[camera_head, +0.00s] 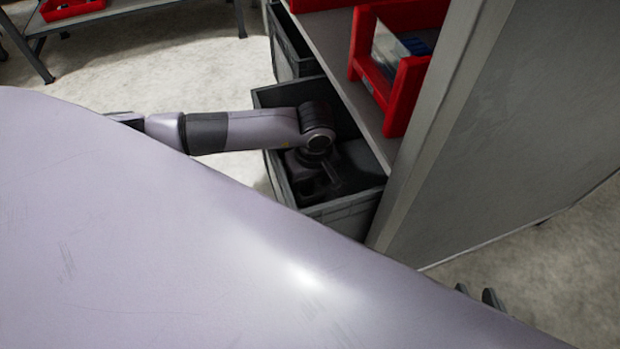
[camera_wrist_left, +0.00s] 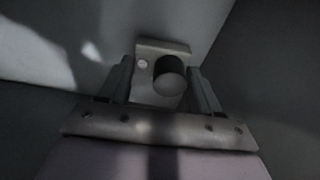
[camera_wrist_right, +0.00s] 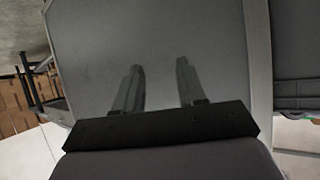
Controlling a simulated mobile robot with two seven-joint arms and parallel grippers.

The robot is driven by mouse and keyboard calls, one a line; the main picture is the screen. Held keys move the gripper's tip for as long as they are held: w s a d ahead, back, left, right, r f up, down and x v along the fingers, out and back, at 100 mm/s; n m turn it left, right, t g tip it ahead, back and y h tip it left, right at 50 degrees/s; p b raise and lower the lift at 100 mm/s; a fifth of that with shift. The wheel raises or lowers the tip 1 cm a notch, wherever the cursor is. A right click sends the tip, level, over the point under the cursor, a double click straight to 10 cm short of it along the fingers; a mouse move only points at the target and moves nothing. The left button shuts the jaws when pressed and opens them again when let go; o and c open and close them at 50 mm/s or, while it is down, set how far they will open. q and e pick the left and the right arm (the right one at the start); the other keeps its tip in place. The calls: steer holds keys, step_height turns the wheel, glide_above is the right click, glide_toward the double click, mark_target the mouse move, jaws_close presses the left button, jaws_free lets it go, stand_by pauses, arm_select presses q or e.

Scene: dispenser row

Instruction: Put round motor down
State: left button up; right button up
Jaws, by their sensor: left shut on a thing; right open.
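The round motor (camera_wrist_left: 170,73), a dark cylinder on a pale block-shaped base, sits between the fingers of my left gripper (camera_wrist_left: 162,80) in the left wrist view. My left gripper is shut on its base. In the head view my left gripper (camera_head: 328,180) is down inside a dark grey crate (camera_head: 345,214) beneath the shelf, and I cannot make out the motor there. Whether the motor touches the crate floor cannot be told. My right gripper (camera_wrist_right: 158,85) is open and empty, facing a grey panel; its fingertips also show in the head view (camera_head: 478,297).
A shelf (camera_head: 342,70) with red bins (camera_head: 403,98) overhangs the crate's right side. A grey side panel (camera_head: 500,130) stands at right. Another grey crate (camera_head: 286,48) is behind. A table with a red tray (camera_head: 72,9) is far left. My own pale body part covers the lower left.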

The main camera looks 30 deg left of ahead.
mark_target(312, 185)
arm_select(q)
steer(key=shift+f, duration=0.3)
arm_select(e)
steer(key=shift+a, duration=0.15)
arm_select(q)
steer(key=o, duration=1.5)
arm_select(e)
steer(key=shift+r, duration=0.2)
arm_select(q)
steer(key=shift+r, duration=0.1)
steer(key=shift+r+p, duration=0.55)
steer(key=shift+r, duration=0.1)
steer(key=r+p, duration=0.1)
steer(key=r, duration=0.6)
steer(key=s+d+r+p, duration=0.1)
steer(key=r, duration=0.3)
steer(key=shift+r+p, duration=0.3)
steer(key=shift+r, duration=0.05)
arm_select(e)
steer(key=d, duration=0.1)
steer(key=s+d+f, duration=0.1)
steer(key=shift+d+f+m+g+h, duration=0.15)
steer(key=shift+d+m+g+h, duration=0.15)
steer(key=shift+m+h, duration=0.1)
